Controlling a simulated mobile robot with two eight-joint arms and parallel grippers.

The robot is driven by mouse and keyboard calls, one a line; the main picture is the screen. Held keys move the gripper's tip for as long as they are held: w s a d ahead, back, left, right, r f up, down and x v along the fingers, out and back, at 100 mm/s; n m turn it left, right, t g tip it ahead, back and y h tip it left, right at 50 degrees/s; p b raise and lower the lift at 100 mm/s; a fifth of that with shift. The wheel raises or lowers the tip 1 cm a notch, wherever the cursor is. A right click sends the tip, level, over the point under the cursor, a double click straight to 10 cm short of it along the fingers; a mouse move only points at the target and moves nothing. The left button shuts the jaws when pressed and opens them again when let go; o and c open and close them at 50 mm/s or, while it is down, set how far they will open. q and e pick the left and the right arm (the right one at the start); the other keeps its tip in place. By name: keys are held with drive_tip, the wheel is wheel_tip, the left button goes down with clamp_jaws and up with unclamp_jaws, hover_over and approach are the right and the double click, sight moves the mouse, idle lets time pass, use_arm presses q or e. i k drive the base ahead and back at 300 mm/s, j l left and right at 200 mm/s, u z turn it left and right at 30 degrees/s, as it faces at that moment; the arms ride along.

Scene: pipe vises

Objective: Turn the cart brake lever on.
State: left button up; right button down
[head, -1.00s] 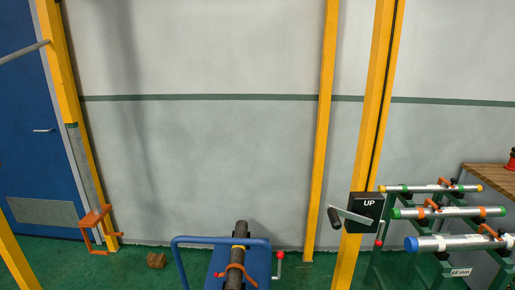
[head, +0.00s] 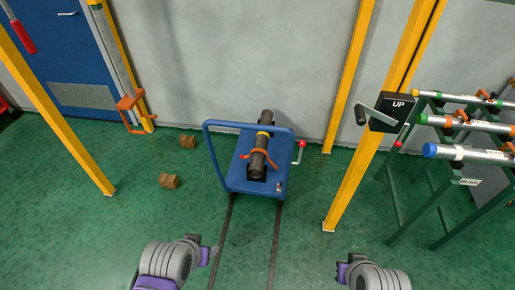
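My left gripper (head: 208,256) is low in the view, in front of and left of the cart. My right gripper (head: 343,271) is low and right of the cart. Both are well apart from the cart and lever, and their finger openings are too unclear to tell.
Two dark rails (head: 223,240) run from the cart toward me. Yellow posts (head: 349,190) and a black "UP" crank box (head: 392,111) stand to the right, near a green pipe rack (head: 407,215). Two brown blocks (head: 169,181) lie left of the cart. Floor before the cart is clear.

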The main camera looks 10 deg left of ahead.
sight(301, 143)
drive_tip(key=i+j, duration=0.25)
drive_tip(key=i, duration=0.15)
drive_tip(key=i+j+z, duration=0.15)
drive_tip(key=i+j, duration=0.15)
drive_tip(key=i, duration=0.15)
